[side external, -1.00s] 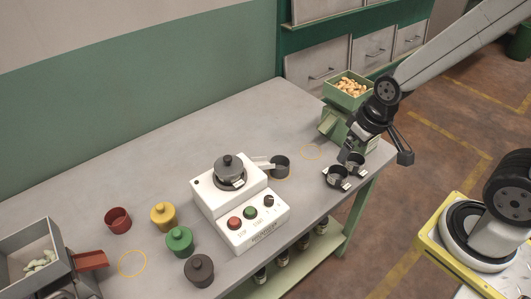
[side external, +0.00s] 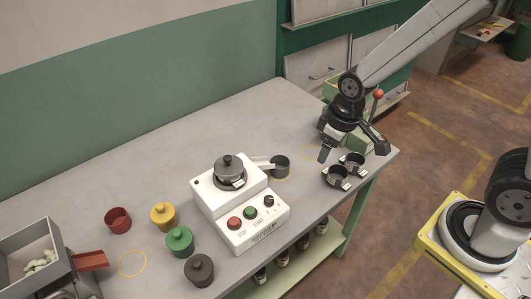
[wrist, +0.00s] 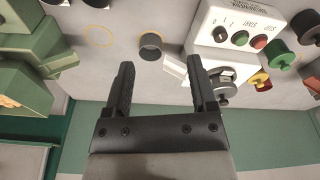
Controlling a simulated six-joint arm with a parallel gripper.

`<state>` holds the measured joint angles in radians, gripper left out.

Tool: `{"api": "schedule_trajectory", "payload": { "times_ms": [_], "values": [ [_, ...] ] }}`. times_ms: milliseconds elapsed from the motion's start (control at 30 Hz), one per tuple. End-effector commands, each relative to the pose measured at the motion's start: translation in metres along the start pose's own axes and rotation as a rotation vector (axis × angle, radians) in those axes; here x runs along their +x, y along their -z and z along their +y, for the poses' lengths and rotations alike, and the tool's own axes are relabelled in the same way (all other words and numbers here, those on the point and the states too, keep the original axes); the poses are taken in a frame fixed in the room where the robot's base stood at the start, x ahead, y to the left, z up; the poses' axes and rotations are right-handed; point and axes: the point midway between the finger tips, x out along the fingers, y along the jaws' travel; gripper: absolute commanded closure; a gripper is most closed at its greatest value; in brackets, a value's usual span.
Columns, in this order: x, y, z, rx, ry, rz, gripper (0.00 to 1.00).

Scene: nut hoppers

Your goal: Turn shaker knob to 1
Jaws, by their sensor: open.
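The shaker is a white box (side external: 228,205) with a dark grey lidded pot (side external: 229,170) on top. Its sloped front carries a red button (side external: 234,223), a green button (side external: 250,213) and a small black knob (side external: 269,201). In the wrist view the knob (wrist: 219,35) shows at the upper right, beyond my right finger; its exact setting is too small to read. My gripper (side external: 353,150) is open and empty, above the right end of the table, to the right of the shaker. Its spread fingers (wrist: 161,64) hold nothing in the wrist view.
A dark cup (side external: 280,166) stands right of the shaker; two more (side external: 335,177) are beneath my gripper. A green hopper (side external: 332,88) is partly behind my arm. Red, yellow, green and grey pots (side external: 199,270) stand left. The table's back middle is clear.

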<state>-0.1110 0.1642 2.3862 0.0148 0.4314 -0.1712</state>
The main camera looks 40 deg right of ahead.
Motion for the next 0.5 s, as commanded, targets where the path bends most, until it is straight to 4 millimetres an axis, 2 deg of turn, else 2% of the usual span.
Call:
{"api": "schedule_trajectory", "payload": {
  "times_ms": [100, 300, 500],
  "values": [
    [0.014, 0.024, -0.021, -0.153, 0.022, -0.039, 0.27],
    [0.038, 0.057, -0.059, -0.412, 0.061, -0.101, 0.27],
    [0.058, 0.075, -0.092, -0.599, 0.093, -0.143, 0.27]
  ]
}}
